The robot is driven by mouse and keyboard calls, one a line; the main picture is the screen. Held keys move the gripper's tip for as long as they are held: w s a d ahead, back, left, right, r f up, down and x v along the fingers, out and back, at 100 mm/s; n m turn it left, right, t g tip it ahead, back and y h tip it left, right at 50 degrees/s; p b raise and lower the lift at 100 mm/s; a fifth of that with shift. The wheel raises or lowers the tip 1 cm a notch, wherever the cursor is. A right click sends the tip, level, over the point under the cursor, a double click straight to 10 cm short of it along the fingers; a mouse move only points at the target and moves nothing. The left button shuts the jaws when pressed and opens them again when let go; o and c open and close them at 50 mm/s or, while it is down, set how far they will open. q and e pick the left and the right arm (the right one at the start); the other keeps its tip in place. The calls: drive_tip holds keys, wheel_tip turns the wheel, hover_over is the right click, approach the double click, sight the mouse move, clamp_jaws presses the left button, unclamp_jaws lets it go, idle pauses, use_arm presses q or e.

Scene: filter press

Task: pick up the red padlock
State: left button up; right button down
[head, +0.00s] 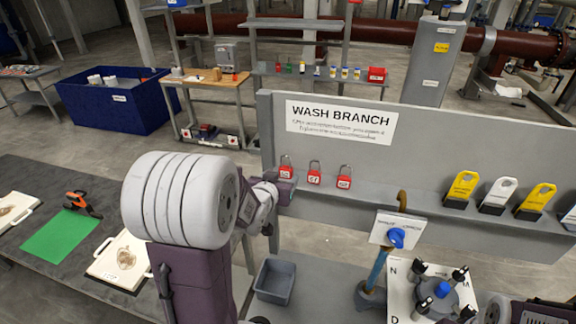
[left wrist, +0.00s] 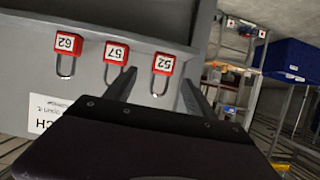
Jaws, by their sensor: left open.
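Three red padlocks with grey shackles hang in a row on the grey panel. In the head view, they are the left padlock (head: 286,173), the middle one (head: 314,178) and the right one (head: 344,183). In the left wrist view, which is upside down, they read 52 (left wrist: 163,64), 57 (left wrist: 116,53) and 62 (left wrist: 68,43). My left gripper (head: 284,190) is open at the left padlock. Its two fingers (left wrist: 158,84) show on either side of padlock 52; I cannot tell whether they touch it.
The WASH BRANCH panel (head: 425,175) carries yellow and white tags (head: 497,194) at right. A blue-handled valve (head: 396,237) stands before it. A grey bin (head: 274,282) sits below. A dark table (head: 85,190) at left holds a green sheet (head: 58,236) and white trays.

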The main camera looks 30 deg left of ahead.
sight(285, 171)
use_arm(q)
drive_tip(key=x, duration=0.2)
drive_tip(key=shift+w+a+f, duration=0.1)
drive_tip(key=shift+w+a, duration=0.1)
drive_tip(key=shift+a, duration=0.2)
drive_tip(key=shift+a+f, duration=0.1)
drive_tip(key=shift+a, duration=0.2)
drive_tip(key=w+p, duration=0.2)
drive_tip(key=p, duration=0.1)
drive_tip(key=shift+w+f, duration=0.1)
drive_tip(key=shift+w, duration=0.15)
drive_tip(key=shift+d+p+x, duration=0.25)
drive_tip(key=shift+p+x, duration=0.15)
drive_tip(key=shift+x, duration=0.75)
drive_tip(key=shift+w+a+f, duration=0.2)
drive_tip(key=shift+a+f, duration=0.05)
drive_tip(key=shift+f, duration=0.15)
drive_tip(key=shift+s+a, duration=0.1)
drive_tip(key=shift+c, duration=0.3)
drive_tip(key=shift+s, duration=0.1)
drive_tip(key=c, duration=0.5)
drive_tip(key=shift+d+r, duration=0.15)
drive_tip(key=shift+d, duration=0.05)
clamp_jaws()
use_arm(e)
drive_tip(key=r, duration=0.4)
drive_tip(key=shift+a+r, duration=0.25)
drive_tip(key=shift+r, duration=0.1)
